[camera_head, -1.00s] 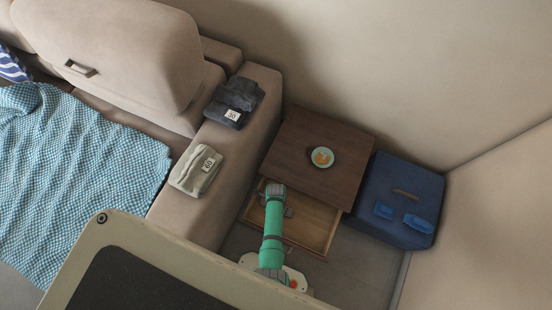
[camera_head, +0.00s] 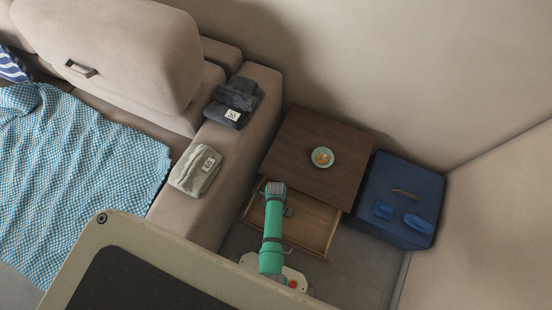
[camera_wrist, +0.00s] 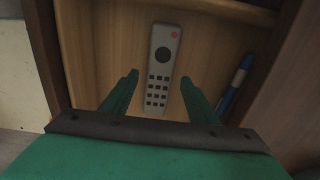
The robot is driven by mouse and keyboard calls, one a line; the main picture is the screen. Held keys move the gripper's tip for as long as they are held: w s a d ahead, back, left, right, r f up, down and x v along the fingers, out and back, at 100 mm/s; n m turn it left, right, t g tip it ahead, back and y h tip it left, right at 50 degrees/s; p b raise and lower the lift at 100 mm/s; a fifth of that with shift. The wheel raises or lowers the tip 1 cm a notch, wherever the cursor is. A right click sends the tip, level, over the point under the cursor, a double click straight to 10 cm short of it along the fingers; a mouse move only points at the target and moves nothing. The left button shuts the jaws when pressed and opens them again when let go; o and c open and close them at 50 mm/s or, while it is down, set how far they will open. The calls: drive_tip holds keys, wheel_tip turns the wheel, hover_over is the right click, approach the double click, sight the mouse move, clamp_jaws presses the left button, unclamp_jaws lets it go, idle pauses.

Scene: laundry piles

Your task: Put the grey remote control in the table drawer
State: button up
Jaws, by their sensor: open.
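The grey remote control (camera_wrist: 161,68) lies flat in the open table drawer (camera_wrist: 100,40), its red button at the far end, in the wrist view. My gripper (camera_wrist: 160,80) is open above it, with a green finger on each side of the remote, apart from it. In the head view the drawer (camera_head: 318,228) is pulled out of the dark wooden table (camera_head: 310,165). There my green arm reaches over the drawer and hides part of its inside. The remote cannot be made out in the head view.
A blue pen-like object (camera_wrist: 236,84) lies in the drawer right of the remote. A small plate (camera_head: 322,157) sits on the table. A blue box (camera_head: 402,185) stands right of the table. The sofa armrest (camera_head: 225,150) with folded clothes is left.

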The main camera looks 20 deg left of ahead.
drive_tip(key=s+d+r+n+t, duration=0.3)
drive_tip(key=s+r+n+t, duration=0.1)
drive_tip(key=r, duration=1.3)
drive_tip(key=s+d+r+n+t, duration=0.4)
drive_tip(key=r+n+t, duration=0.2)
drive_tip(key=r, duration=1.2)
drive_tip(key=s+d+r+n+t, duration=0.4)
drive_tip(key=r+n, duration=0.4)
drive_tip(key=r, duration=0.9)
drive_tip(key=shift+s+r+t, duration=0.35)
drive_tip(key=shift+s+t, duration=0.25)
drive_tip(key=shift+t, duration=0.1)
